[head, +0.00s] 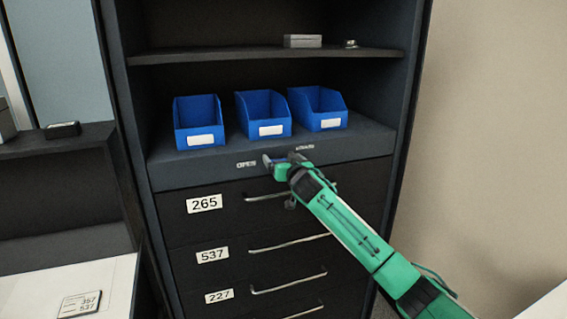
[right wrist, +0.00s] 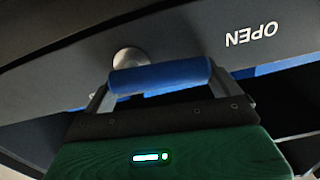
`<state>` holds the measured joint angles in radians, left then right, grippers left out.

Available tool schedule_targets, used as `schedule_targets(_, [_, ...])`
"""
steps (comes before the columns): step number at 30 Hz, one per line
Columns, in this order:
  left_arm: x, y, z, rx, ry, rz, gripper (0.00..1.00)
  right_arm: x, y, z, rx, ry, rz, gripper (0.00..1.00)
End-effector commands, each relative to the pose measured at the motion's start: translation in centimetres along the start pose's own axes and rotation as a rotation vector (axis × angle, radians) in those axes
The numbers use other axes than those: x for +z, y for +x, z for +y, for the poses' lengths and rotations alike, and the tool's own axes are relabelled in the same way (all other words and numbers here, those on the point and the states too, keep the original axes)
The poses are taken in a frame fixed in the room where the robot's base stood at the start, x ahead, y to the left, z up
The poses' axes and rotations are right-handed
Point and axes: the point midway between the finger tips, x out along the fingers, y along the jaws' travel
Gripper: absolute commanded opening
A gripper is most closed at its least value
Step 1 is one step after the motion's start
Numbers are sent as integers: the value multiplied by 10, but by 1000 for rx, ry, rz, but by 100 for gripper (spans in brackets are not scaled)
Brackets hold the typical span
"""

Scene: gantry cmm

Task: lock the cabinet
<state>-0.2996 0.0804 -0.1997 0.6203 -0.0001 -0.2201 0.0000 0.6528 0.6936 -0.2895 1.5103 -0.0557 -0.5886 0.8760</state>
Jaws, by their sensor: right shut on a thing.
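The cabinet (head: 160,176) is dark, with an open upper part and drawers below. Its front ledge carries an OPEN label (head: 246,164), also seen upside down in the right wrist view (right wrist: 252,35), and a second small label (head: 305,148) too small to read. Between the labels is a blue lock handle (right wrist: 160,76) with a round silver hub (right wrist: 128,58) behind it. The handle extends from the hub toward the OPEN side. My right gripper (head: 281,161) is shut on the handle, one finger at each end of the blue bar. My left gripper is not in view.
Three blue bins (head: 198,122) stand on the ledge above the handle. Drawers numbered 265 (head: 204,204), 537 and 227 have protruding bar handles (head: 290,243) below. A grey box (head: 302,41) lies on the upper shelf. A white desktop (head: 45,290) is at lower left.

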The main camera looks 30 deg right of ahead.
Motion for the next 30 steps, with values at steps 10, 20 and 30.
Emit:
schedule_targets(10, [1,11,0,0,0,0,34,-8,0,4,-1,302,0,53])
schedule_targets(20, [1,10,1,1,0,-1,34,-16,0,11,0,615,-2,53])
schedule_targets(30, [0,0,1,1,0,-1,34,-23,0,22,0,940,-2,53])
